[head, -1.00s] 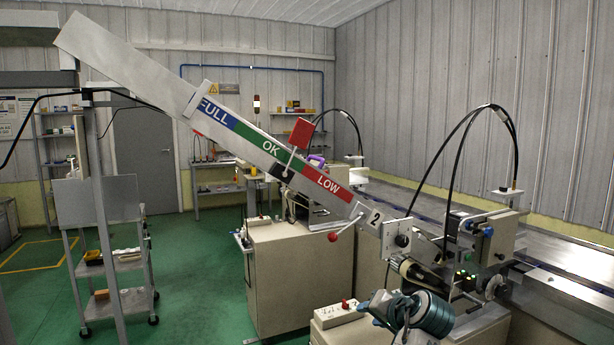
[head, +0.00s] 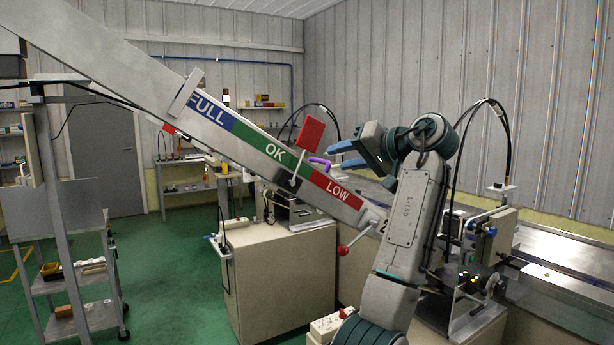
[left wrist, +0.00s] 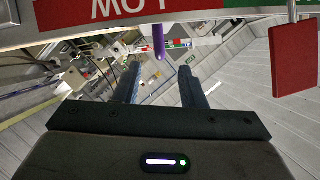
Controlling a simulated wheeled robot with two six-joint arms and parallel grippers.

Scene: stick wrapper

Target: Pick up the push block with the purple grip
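The purple grip of the push block (head: 320,161) shows just above the upper edge of the sloping chute, right of the red flag and above the LOW band. The block's body is hidden behind the chute wall. In the left wrist view the purple grip (left wrist: 159,42) shows upright near the top middle, beyond and between the fingers. My left gripper (head: 336,156) is open, its blue fingers pointing left toward the grip and close to it. In the left wrist view my left gripper (left wrist: 158,70) is empty. My right gripper is not in view.
The chute (head: 120,75) slopes down from upper left, with FULL, OK and LOW bands. The red flag (head: 311,132) stands up from it. A red-knobbed lever (head: 343,250) hangs below. A cabinet (head: 280,275) stands behind and a shelf cart (head: 75,285) at left.

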